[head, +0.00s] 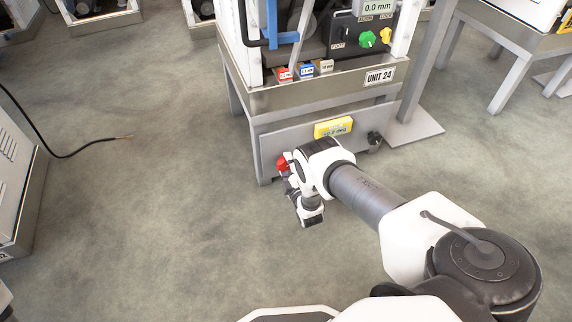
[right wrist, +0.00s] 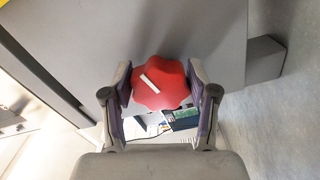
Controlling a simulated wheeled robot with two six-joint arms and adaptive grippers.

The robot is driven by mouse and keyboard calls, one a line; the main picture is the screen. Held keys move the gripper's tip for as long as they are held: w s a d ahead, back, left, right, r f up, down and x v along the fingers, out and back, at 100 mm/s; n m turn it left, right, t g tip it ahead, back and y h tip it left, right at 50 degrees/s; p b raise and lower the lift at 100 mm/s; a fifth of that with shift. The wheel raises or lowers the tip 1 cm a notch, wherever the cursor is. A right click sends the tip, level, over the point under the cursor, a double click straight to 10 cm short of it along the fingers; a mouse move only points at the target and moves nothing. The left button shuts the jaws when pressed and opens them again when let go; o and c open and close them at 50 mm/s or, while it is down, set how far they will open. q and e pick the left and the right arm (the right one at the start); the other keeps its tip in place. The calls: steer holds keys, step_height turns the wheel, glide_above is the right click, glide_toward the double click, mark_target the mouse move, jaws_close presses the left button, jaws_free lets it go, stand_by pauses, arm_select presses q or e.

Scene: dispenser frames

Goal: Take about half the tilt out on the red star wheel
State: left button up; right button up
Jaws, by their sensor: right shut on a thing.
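The red star wheel (right wrist: 163,84) sits on the grey lower panel of the unit, low at its left corner in the head view (head: 282,163). A white mark on the wheel lies slantwise in the right wrist view. My right gripper (right wrist: 161,86) has its two fingers against either side of the wheel and is shut on it. In the head view my right wrist hides part of the wheel. A yellow display (head: 333,127) on the same panel shows a degree reading; its digits are too small to read surely. My left gripper is not in view.
The unit's frame (head: 300,97) carries the label UNIT 24 (head: 380,77). Above are a green knob (head: 368,39), a yellow knob (head: 386,35) and a display reading 0.0 mm (head: 377,6). A black knob (head: 374,139) is at the panel's right. The floor to the left is open, with a cable (head: 60,155).

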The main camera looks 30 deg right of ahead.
stand_by(0.4)
steer(key=o, duration=1.1)
steer(key=shift+o, duration=0.2)
steer(key=v, duration=1.2)
steer(key=shift+a, duration=0.1)
